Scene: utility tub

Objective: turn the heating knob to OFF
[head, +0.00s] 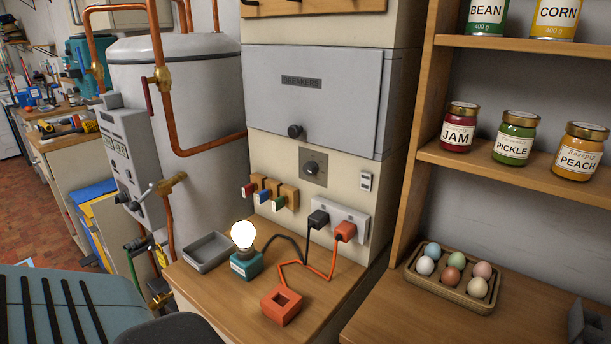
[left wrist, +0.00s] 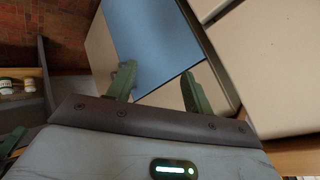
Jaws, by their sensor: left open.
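A round dark knob (head: 312,168) sits on a square grey plate on the cream cabinet front, below the grey breaker door (head: 315,95). It fits the heating knob, but its lettering and exact setting are too small to read. My left gripper (left wrist: 158,82) shows in the left wrist view with its two green fingers apart and nothing between them. A blue panel and pale cabinet surfaces lie beyond the fingers, and the knob is not in that view. I cannot make out the left gripper for certain in the head view.
Below the knob are coloured key tags (head: 270,193), a socket strip (head: 340,217) with two plugs, a lit bulb (head: 243,236) and a grey tray (head: 207,252). A tank (head: 190,90) with copper pipes stands left. Shelves with jars (head: 515,137) and an egg tray (head: 450,290) are right.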

